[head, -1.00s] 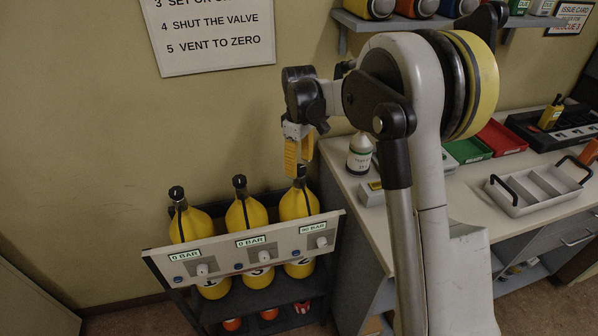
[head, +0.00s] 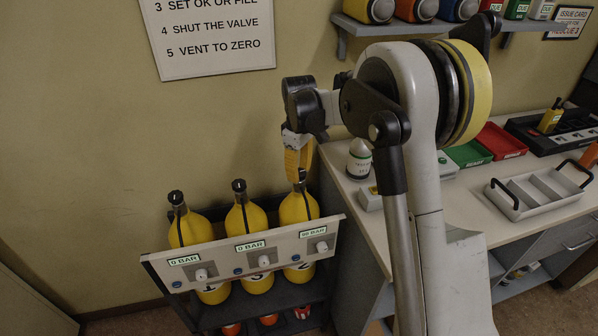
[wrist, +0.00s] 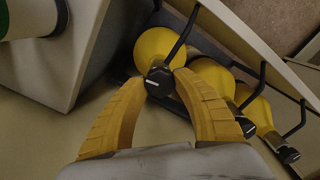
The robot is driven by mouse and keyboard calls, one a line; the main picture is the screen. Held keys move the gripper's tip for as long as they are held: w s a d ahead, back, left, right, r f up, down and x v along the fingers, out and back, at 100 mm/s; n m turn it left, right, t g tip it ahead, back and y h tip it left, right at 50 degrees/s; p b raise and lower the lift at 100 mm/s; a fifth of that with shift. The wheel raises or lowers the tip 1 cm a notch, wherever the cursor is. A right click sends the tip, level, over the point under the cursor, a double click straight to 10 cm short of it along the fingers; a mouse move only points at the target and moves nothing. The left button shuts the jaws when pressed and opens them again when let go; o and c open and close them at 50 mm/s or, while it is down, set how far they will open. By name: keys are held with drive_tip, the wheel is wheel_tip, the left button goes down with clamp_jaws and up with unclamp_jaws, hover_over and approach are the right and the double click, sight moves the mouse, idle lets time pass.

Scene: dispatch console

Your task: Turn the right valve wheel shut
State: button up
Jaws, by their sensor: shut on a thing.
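Three yellow cylinders stand in a rack, each with a black valve on top. The right cylinder (head: 299,208) has the right valve wheel, a dark knob seen between my fingers in the wrist view (wrist: 159,80). My gripper (head: 299,168) points down over that cylinder, its yellow fingers closed around the knob from both sides. In the head view the fingers hide most of the knob. The label below the right cylinder (head: 313,232) seems to read 90 BAR. The middle valve (head: 239,186) and the left valve (head: 176,198) are free.
The rack's grey front panel (head: 222,257) carries labels and white knobs; the left and middle labels read 0 BAR. The workbench (head: 420,205) stands close on the right, with a white bottle (head: 359,160) near its corner. A wall sign (head: 210,40) hangs behind.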

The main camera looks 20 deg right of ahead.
drive_tip(key=m+p, duration=0.1)
drive_tip(key=m, duration=0.3)
drive_tip(key=shift+m, duration=0.4)
drive_tip(key=m+p, duration=0.1)
drive_tip(key=m, duration=0.4)
drive_tip(key=shift+m+p, duration=0.3)
drive_tip(key=m, duration=0.4)
drive_tip(key=shift+d+m+p, duration=0.1)
drive_tip(key=shift+m+p, duration=0.2)
drive_tip(key=m, duration=0.4)
drive_tip(key=shift+m, duration=0.3)
drive_tip(key=shift+c, duration=0.2)
drive_tip(key=o, duration=1.2)
